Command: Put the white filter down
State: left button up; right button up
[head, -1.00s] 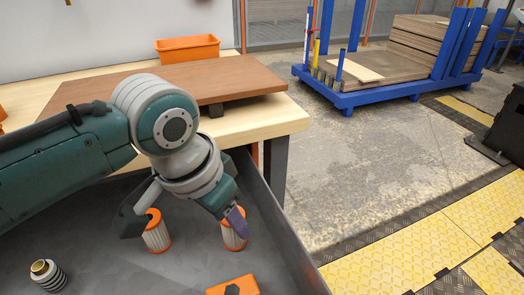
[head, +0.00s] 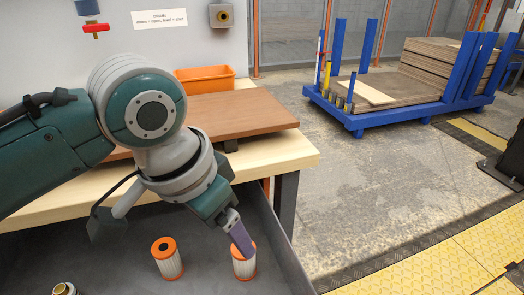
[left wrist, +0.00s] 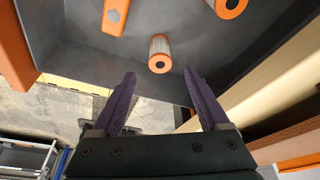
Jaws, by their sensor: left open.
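Two white pleated filters with orange ends stand in a dark grey tray (head: 215,275): a left one (head: 168,259) and a right one (head: 244,264). My left gripper (head: 240,240) has purple fingers and overlaps the top of the right filter in the head view. In the left wrist view the fingers (left wrist: 163,90) are spread with nothing between them. One filter (left wrist: 159,53) stands beyond the fingertips, apart from them, and another (left wrist: 230,6) is cut off at the top edge. My right gripper is not in view.
An orange block with a grey knob (left wrist: 115,14) lies in the tray. A metal threaded part (head: 64,289) is at the lower left. Behind are a wooden bench (head: 298,163), a brown board (head: 240,112) and an orange bin (head: 205,79). A blue cart (head: 358,122) stands farther back.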

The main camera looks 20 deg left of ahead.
pick_arm(q)
jog(key=d+p+v, duration=0.1)
jog(key=v, duration=0.4)
jog(key=s+f+n, duration=0.1)
jog(key=s+f, duration=0.1)
jog(key=s, duration=0.6)
jog(key=s+a+n+y, duration=0.1)
jog(key=s+a+n, duration=0.1)
jog(key=s+a, duration=0.4)
jog(key=s, duration=0.3)
jog(key=shift+s+r+t, duration=0.2)
jog(key=shift+t, duration=0.1)
jog(key=shift+a+r, duration=0.1)
